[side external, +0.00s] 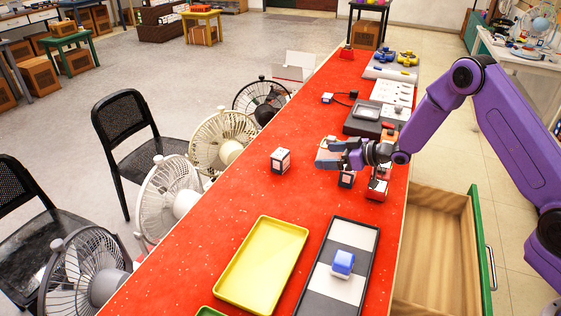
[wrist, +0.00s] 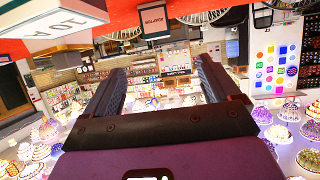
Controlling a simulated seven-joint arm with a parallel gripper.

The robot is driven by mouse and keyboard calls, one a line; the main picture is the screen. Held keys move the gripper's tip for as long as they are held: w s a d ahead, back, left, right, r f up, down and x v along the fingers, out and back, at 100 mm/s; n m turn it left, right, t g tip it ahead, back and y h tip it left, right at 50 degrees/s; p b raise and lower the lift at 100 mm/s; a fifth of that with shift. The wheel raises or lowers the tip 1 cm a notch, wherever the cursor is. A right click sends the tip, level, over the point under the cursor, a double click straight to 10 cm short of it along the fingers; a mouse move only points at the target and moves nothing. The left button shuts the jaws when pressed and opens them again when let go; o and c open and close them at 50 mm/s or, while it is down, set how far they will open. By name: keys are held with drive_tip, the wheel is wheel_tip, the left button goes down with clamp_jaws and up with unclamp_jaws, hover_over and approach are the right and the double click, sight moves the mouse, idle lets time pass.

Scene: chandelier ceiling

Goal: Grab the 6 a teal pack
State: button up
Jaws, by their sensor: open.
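No pack that I can read as "6 A" and teal shows clearly in either view. My gripper (side external: 332,152) is low over the red table, fingers pointing left in the side view. In the wrist view its two dark fingers (wrist: 163,80) are wide apart with nothing held between them. A small white, dark and red box (side external: 280,160) stands left of the fingertips. A dark-and-white box (side external: 346,179) is just below the gripper, partly hidden, and a red box (side external: 377,189) is to its right. A white box (wrist: 55,22) with a "10 A"-like label is at the wrist view's upper left.
A yellow tray (side external: 262,264) and a dark-rimmed tray (side external: 318,298) lie at the near end; a blue-and-white block (side external: 343,261) sits on the latter. An open wooden drawer (side external: 430,250) is right of the table. Several fans (side external: 218,140) line the left edge.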

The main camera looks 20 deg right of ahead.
approach(286, 156)
drive_tip(key=x, duration=0.4)
drive_tip(key=shift+a, duration=0.25)
drive_tip(key=shift+d+x, duration=0.15)
drive_tip(key=shift+x, duration=0.7)
drive_tip(key=shift+d+x, duration=0.15)
drive_tip(key=shift+x, duration=1.85)
drive_tip(key=shift+d+f, duration=0.1)
drive_tip(key=c, duration=1.2)
